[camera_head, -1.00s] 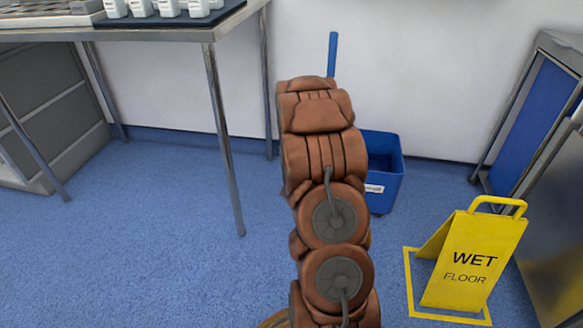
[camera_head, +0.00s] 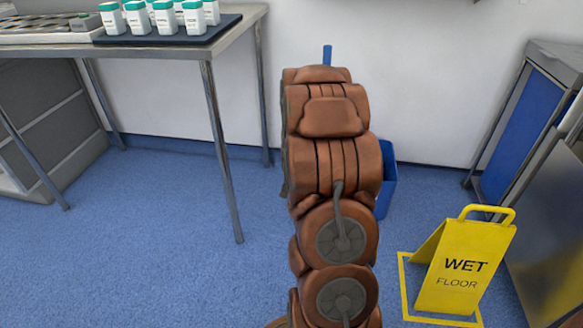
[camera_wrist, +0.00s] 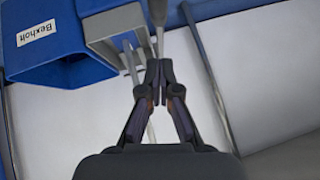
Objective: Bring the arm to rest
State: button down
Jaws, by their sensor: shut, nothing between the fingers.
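My arm (camera_head: 335,165) shows in the head view as a brown, padded column, raised in the middle of the picture. My gripper is hidden behind it there. In the wrist view my gripper (camera_wrist: 159,68) shows from behind, with its dark fingertips together and nothing visible held between them. Beyond the fingertips are a grey box-like part, a thin pole and the blue bucket (camera_wrist: 70,62) with a "Bexholt" label. I cannot tell whether the fingertips touch any of these.
A metal table (camera_head: 235,45) at the left bears a dark tray (camera_head: 228,24) with several white, green-capped bottles (camera_head: 193,18). The blue bucket (camera_head: 386,180) stands behind my arm. A yellow wet-floor sign (camera_head: 463,268) and a steel cabinet (camera_head: 540,235) are at the right. Blue floor (camera_head: 130,235) is clear at left.

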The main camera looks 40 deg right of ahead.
jog(key=shift+p+v, duration=0.45)
jog(key=shift+v, duration=1.7)
